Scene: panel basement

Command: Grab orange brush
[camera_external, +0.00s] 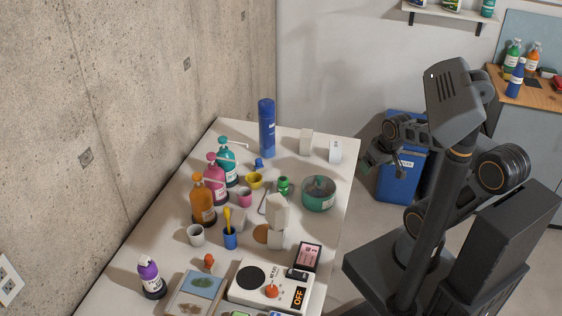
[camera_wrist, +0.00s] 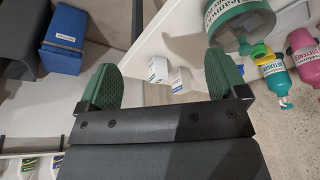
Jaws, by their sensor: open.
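No orange brush can be made out for certain. A small orange-red item (camera_external: 209,262) stands behind the framed tray on the table, and another orange-red item (camera_external: 272,291) lies on the white scale; both are too small to identify. A yellow-handled tool (camera_external: 227,218) stands in a blue cup (camera_external: 230,240). My gripper (camera_external: 372,160) is off the table's right edge, well away from these items. In the wrist view its green fingers (camera_wrist: 162,80) are spread wide with nothing between them. None of these candidates is clearly visible in the wrist view.
Bottles in orange (camera_external: 203,203), pink (camera_external: 215,180) and teal (camera_external: 228,163) line the table's left side by the concrete wall. A green tub (camera_external: 318,195) and white boxes (camera_external: 335,151) stand near the right edge. A blue bin (camera_external: 401,178) stands on the floor.

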